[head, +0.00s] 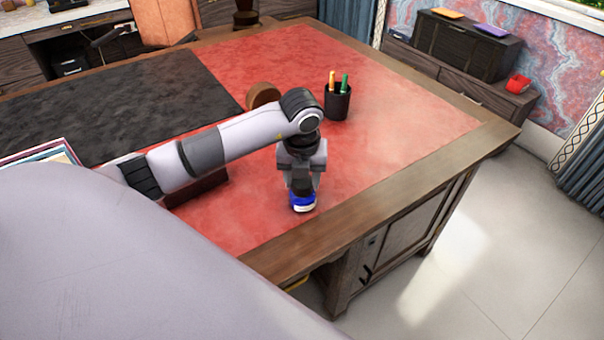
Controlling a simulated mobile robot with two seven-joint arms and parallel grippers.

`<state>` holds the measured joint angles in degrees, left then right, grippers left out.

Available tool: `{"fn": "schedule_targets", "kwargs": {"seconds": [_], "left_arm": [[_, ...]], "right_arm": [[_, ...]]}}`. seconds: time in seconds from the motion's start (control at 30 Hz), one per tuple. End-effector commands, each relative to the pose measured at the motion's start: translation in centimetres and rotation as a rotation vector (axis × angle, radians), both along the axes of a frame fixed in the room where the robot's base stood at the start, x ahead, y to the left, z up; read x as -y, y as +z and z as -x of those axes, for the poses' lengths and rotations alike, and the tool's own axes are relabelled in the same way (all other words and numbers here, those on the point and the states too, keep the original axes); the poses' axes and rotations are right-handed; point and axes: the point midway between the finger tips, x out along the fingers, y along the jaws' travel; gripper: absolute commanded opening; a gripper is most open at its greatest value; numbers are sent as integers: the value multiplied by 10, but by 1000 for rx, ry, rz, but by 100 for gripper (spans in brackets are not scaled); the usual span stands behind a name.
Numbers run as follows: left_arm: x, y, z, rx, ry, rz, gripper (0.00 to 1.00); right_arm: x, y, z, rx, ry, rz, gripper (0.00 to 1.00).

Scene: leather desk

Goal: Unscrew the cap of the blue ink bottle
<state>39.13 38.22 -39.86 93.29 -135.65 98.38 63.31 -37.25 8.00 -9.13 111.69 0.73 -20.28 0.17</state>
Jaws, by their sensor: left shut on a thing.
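The blue ink bottle (303,202) stands on the red leather top of the desk (400,150), near the front right edge. It looks blue with a pale patch low on its front. My left gripper (301,190) points straight down over the bottle and is shut on its top. The fingers and wrist hide the cap, so I cannot tell how far it is turned. My right gripper is not in view.
A black pen cup (338,104) with an orange and a green pen stands behind the gripper. A round brown wooden object (263,96) sits left of it. A dark mat (130,105) covers the left part. The red surface to the right is clear.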

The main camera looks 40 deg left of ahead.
Motion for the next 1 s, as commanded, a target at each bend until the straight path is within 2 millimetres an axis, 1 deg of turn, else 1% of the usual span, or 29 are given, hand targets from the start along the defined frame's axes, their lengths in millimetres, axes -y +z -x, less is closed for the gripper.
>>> {"fn": "schedule_targets", "kwargs": {"seconds": [0.13, 0.47, 0.8, 1.0], "left_arm": [[1, -3, 2, -8, 83, 0, 22], [1, -3, 2, -9, 102, 0, 22], [2, -1, 2, -11, 408, 0, 22], [2, -2, 2, -8, 440, 0, 22]], "right_arm": [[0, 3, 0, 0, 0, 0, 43], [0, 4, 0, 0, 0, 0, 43], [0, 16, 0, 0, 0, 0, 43], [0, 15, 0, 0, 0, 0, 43]]}}
